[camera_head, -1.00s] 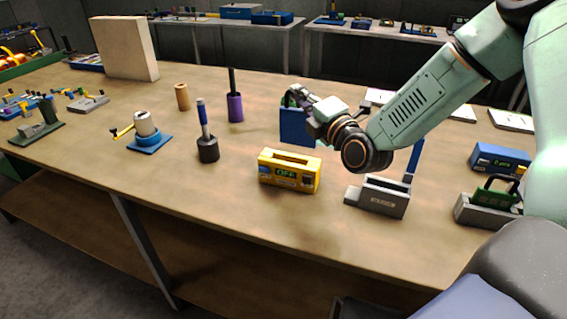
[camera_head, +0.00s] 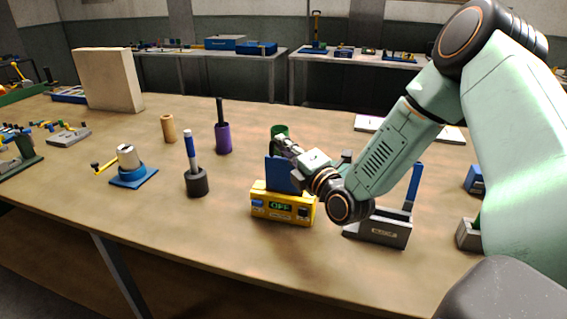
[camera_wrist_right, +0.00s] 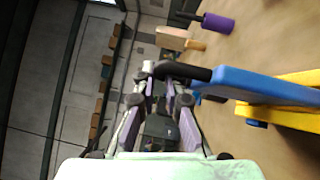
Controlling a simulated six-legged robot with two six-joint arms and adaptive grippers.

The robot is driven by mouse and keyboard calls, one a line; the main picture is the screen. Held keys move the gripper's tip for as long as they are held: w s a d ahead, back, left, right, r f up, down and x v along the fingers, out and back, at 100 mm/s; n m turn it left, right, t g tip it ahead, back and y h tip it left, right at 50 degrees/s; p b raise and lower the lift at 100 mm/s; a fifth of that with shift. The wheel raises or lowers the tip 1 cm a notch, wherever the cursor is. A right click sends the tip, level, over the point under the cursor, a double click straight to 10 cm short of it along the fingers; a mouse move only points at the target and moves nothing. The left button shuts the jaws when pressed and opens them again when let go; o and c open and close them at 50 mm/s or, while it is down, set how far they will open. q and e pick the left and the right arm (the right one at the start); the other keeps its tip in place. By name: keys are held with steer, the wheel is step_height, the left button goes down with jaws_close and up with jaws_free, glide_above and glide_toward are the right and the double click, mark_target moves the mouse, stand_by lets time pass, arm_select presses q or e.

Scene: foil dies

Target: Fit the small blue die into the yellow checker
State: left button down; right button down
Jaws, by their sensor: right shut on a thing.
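The small blue die (camera_head: 279,172) is a flat blue plate with a dark handle, held upright by my right gripper (camera_head: 284,146). The yellow checker (camera_head: 284,209) stands on the bench, its front display reading OFF. The die's lower edge meets the checker's top in the head view; I cannot tell whether it is inside the slot or just above it. In the right wrist view, my right gripper (camera_wrist_right: 165,85) is shut on the black handle, the blue die (camera_wrist_right: 265,86) extends right, and the yellow checker (camera_wrist_right: 292,118) is close beside it. My left gripper is not in view.
A grey holder (camera_head: 378,228) with a blue upright stands right of the checker. A green cylinder (camera_head: 279,130) is behind the gripper. Left are a black-based blue tool (camera_head: 196,182) and a purple cylinder (camera_head: 223,138). The bench front (camera_head: 225,225) is clear.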

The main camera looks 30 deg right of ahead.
mark_target(284, 160)
step_height(284, 160, down, 3)
steer(key=shift+d+f+b, duration=0.1)
steer(key=shift+f+b, duration=0.1)
steer(key=shift+b, duration=0.3)
steer(key=shift+r, duration=0.1)
steer(key=c, duration=1.9)
jaws_free()
steer(key=shift+f, duration=0.3)
steer(key=o, duration=0.5)
